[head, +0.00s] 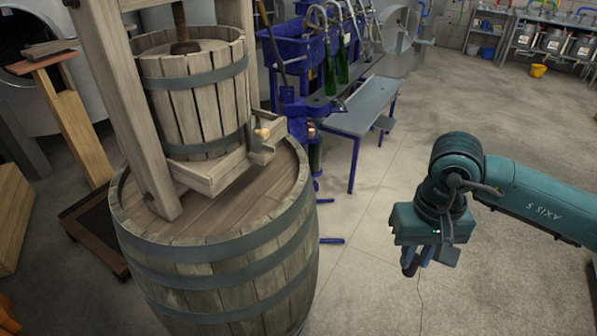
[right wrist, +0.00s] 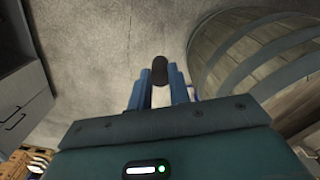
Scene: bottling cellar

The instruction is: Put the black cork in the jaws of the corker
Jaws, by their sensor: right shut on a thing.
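My right gripper (head: 416,262) hangs over the open floor at the right of the head view, pointing down. In the right wrist view its blue fingers (right wrist: 160,90) are shut on the black cork (right wrist: 159,70), which sticks out past the fingertips. The blue corker (head: 314,150) seems to be the tall stand with splayed feet behind the barrel, well to the left of my right gripper and apart from it. The barrel hides part of it, and its jaws are too small to make out. My left gripper is not in view.
A wooden barrel (head: 215,262) bears a slatted press (head: 195,105) left of the corker. A grey bench (head: 362,112) and a blue filler with green bottles (head: 343,62) stand behind. The floor between the barrel and my right arm is clear.

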